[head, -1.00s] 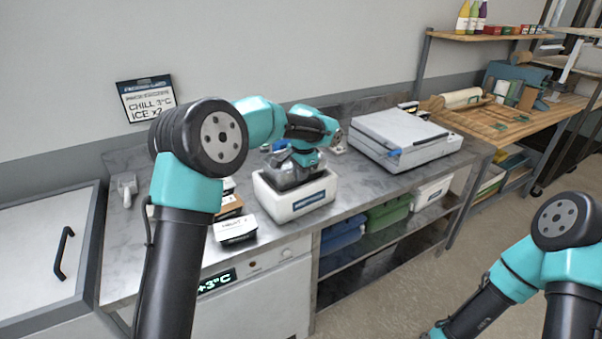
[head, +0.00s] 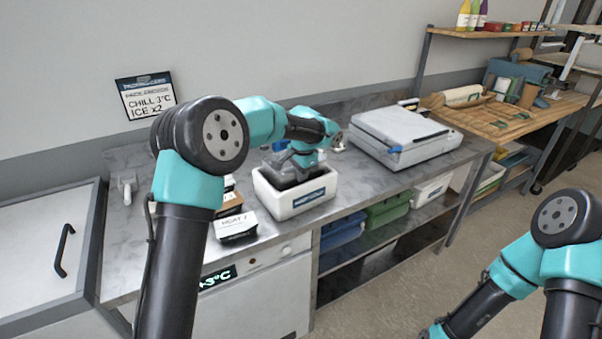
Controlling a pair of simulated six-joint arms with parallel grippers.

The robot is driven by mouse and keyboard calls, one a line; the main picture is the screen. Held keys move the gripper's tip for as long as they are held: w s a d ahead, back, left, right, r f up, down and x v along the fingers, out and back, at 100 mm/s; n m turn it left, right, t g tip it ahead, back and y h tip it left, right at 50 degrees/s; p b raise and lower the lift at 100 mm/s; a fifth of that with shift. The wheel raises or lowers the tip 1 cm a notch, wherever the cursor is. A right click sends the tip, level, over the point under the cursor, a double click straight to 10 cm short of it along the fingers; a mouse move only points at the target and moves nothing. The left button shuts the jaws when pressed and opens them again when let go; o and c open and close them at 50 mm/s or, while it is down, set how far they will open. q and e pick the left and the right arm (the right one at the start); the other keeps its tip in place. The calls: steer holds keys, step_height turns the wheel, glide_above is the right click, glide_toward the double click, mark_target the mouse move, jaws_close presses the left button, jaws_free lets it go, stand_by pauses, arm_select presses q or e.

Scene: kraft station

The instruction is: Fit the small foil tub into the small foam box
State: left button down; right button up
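The small white foam box (head: 278,207) stands open on the metal counter, with a dark label on its front. My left gripper (head: 291,176) reaches down into its opening from above. Grey and dark shapes fill the opening around the fingers. I cannot make out the foil tub apart from the gripper now, and the box walls hide the fingertips. Whether the fingers are open or shut does not show. My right arm is at the lower right, and its gripper is out of the frame.
Dark cartons with white labels (head: 236,226) stand just left of the box. A large grey case (head: 395,135) sits to the right on the counter (head: 350,188). A wall sign (head: 147,97) reads CHILL 3°C, ICE x2. Blue and green bins are on the shelf below.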

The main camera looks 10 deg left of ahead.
arm_select(q)
steer(key=shift+f, duration=0.2)
stand_by(0.3)
steer(key=c, duration=0.9)
jaws_free()
steer(key=shift+o, duration=0.2)
steer(key=shift+r, duration=0.1)
steer(key=shift+r, duration=4.4)
steer(key=shift+d, duration=0.1)
